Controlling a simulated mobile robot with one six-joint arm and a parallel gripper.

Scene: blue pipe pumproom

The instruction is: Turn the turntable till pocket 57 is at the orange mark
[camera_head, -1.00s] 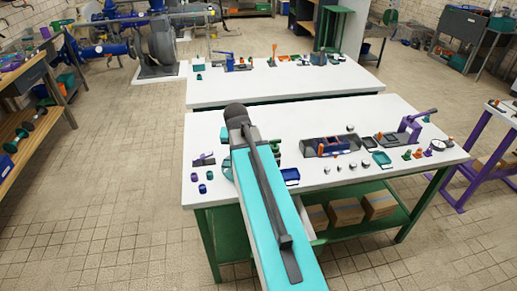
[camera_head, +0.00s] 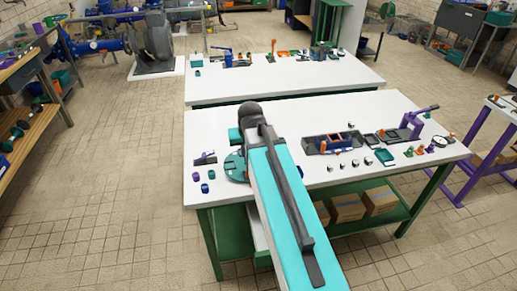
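A green round disc (camera_head: 236,167), which looks like the turntable, lies on the near white table (camera_head: 222,130). My arm crosses in front of it and hides its right side. Its pocket numbers and any orange mark on it are too small or hidden to make out. My arm reaches over the table's left half, with its dark rounded joint above the tabletop. My gripper does not show; the arm hides whatever lies beyond that joint.
Small purple and blue cups (camera_head: 204,188) stand left of the disc. A dark tray (camera_head: 333,142), several small round pieces and a purple lever device (camera_head: 415,123) occupy the table's right half. A second white table (camera_head: 290,88) stands behind. Open floor lies at the left.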

